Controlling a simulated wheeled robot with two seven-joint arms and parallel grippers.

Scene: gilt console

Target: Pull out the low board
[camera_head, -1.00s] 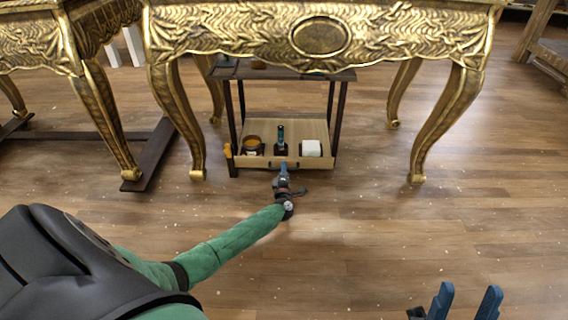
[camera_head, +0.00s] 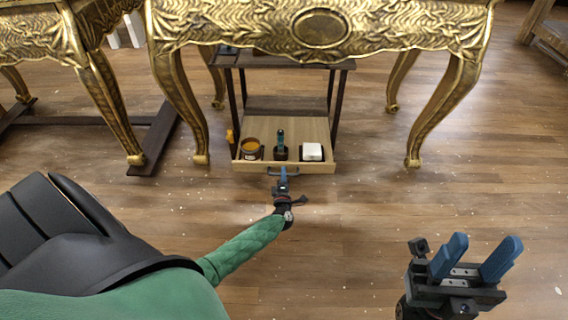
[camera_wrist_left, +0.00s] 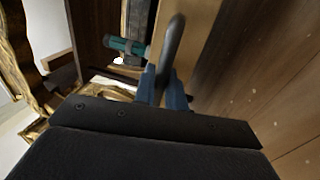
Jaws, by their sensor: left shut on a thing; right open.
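The low board (camera_head: 308,130) is a light wood tray at the bottom of a small dark-framed shelf unit. It carries a jar (camera_head: 250,149), a dark bottle with a teal top (camera_head: 280,146) and a white block (camera_head: 313,152). My left gripper (camera_head: 283,178) is shut on the dark handle at the board's front edge. In the left wrist view, the handle (camera_wrist_left: 173,45) stands between the blue fingers (camera_wrist_left: 163,88), beside the wood front (camera_wrist_left: 196,35). My right gripper (camera_head: 476,258) is open and empty, above the floor at lower right.
The gilt console (camera_head: 400,30) stands over the shelf unit, with a carved leg (camera_head: 180,110) to its left and another (camera_head: 440,110) to its right. Another gilt table (camera_head: 100,105) stands at left. The floor (camera_head: 370,200) in front is clear.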

